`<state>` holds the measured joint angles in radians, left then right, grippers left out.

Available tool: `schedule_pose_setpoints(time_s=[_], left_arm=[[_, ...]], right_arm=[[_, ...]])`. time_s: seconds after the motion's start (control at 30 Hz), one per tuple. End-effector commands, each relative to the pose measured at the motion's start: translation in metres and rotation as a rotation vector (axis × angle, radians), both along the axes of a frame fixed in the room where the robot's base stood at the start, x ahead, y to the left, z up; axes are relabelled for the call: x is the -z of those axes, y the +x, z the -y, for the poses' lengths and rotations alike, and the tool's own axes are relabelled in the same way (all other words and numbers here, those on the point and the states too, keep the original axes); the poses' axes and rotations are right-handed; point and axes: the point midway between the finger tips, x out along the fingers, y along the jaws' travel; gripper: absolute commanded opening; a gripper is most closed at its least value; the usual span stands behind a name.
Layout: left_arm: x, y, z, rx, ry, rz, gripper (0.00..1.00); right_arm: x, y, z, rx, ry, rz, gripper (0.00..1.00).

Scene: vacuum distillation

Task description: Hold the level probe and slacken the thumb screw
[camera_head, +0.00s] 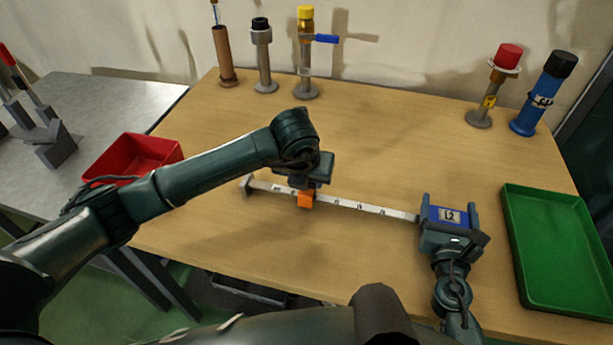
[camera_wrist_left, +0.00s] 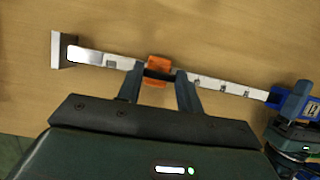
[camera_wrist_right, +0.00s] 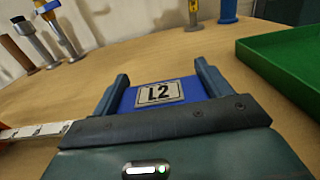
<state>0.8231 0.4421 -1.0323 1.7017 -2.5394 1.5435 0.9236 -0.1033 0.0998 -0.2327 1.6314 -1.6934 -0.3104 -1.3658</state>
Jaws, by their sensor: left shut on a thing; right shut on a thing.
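The level probe is a white marked bar (camera_head: 370,208) with a grey foot (camera_head: 247,185) at its left end and a blue block labelled L2 (camera_head: 446,214) at its right end. An orange part (camera_head: 306,199), likely the thumb screw, sits on the bar; it also shows in the left wrist view (camera_wrist_left: 158,64). My left gripper (camera_head: 306,188) is shut on the orange part, its fingers (camera_wrist_left: 160,76) on either side of it. My right gripper (camera_head: 449,210) is shut on the blue block, which sits between its fingers in the right wrist view (camera_wrist_right: 160,84).
A green tray (camera_head: 560,250) lies at the right, and a red bin (camera_head: 130,158) at the left. Several upright cylinders stand along the back, among them a yellow-capped one (camera_head: 306,55) and a blue one (camera_head: 543,95). The table middle behind the bar is clear.

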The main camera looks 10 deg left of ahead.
Motion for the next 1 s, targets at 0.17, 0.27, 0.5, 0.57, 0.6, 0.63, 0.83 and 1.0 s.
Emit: schedule_pose_setpoints(time_s=[0.17,0.27,0.5,0.57,0.6,0.63,0.83,1.0], left_arm=[[0.000,0.000,0.000,0.000,-0.002,-0.001,0.13],[0.000,0.000,0.000,0.000,-0.002,-0.001,0.40],[0.000,0.000,0.000,0.000,-0.001,-0.001,0.58],[0.000,0.000,0.000,0.000,-0.001,-0.001,0.58],[0.000,0.000,0.000,0.000,-0.001,-0.001,0.58],[0.000,0.000,0.000,0.001,0.000,-0.001,0.58],[-0.008,-0.003,0.000,0.003,-0.001,0.001,0.58],[-0.036,-0.013,0.000,0.003,-0.003,0.005,0.58]], right_arm=[[0.000,0.000,0.000,0.001,-0.001,0.000,0.32],[0.000,0.000,0.000,0.001,-0.001,0.000,0.32],[0.000,0.000,0.000,0.001,-0.001,0.000,0.32],[0.000,0.000,0.000,0.001,-0.001,0.000,0.32],[0.000,0.000,0.000,0.001,-0.001,0.000,0.32],[0.000,0.000,0.000,0.001,-0.001,0.000,0.32],[0.000,0.000,0.000,0.001,-0.001,0.000,0.32],[0.000,0.000,0.000,0.001,-0.001,0.000,0.32]])
